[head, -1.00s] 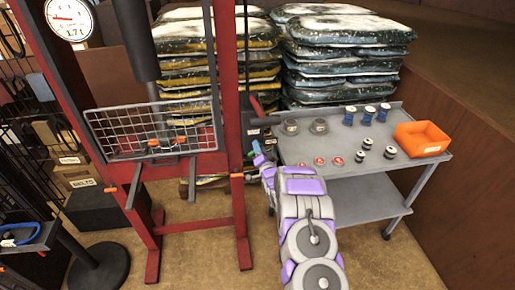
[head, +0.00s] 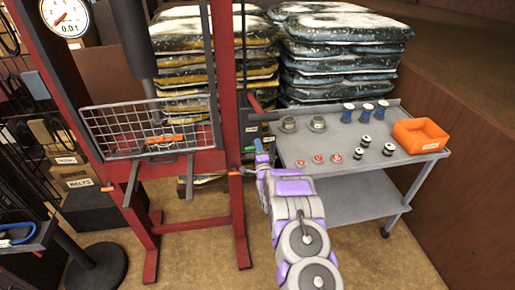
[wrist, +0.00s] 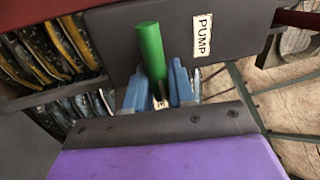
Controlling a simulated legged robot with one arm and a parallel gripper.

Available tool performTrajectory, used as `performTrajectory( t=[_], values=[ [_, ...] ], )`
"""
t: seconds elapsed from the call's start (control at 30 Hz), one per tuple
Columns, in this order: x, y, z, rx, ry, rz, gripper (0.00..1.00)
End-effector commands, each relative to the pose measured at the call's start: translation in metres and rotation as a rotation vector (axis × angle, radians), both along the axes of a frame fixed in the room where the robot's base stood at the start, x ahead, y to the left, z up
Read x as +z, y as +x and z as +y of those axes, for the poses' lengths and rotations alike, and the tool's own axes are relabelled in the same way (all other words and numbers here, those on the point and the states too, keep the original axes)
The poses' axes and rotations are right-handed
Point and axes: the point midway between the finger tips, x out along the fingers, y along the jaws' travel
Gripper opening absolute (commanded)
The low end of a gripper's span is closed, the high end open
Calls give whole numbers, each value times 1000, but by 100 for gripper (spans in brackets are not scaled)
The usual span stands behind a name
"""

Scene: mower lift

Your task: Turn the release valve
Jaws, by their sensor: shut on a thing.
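The release valve's green handle (wrist: 151,52) stands in front of the dark pump box (wrist: 112,30), which has a "PUMP" label (wrist: 203,35). My gripper (wrist: 158,92) is shut on the green handle, with a blue finger on either side of its lower end. In the head view, my gripper (head: 261,152) is beside the red press frame (head: 226,110), and a small bit of the green handle (head: 258,144) shows at its tip. The fingers partly hide the valve's base.
A grey cart (head: 340,203) with spools, small round parts and an orange bin (head: 420,135) stands to the right of my arm. Stacked bags (head: 345,55) are behind it. A wire guard (head: 105,125) hangs on the press. Open floor lies in front.

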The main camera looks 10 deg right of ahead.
Motion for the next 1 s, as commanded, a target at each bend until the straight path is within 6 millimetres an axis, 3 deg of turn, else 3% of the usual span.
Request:
performTrajectory(
  t=[0.47,0.5,0.67,1.0],
  values=[
    [-6,-1,-3,-5,16,12,0],
    [-6,-1,-3,-5,16,12,25],
    [-5,-1,-2,-4,16,9,40],
    [-3,-4,0,-1,15,6,42]
  ],
)
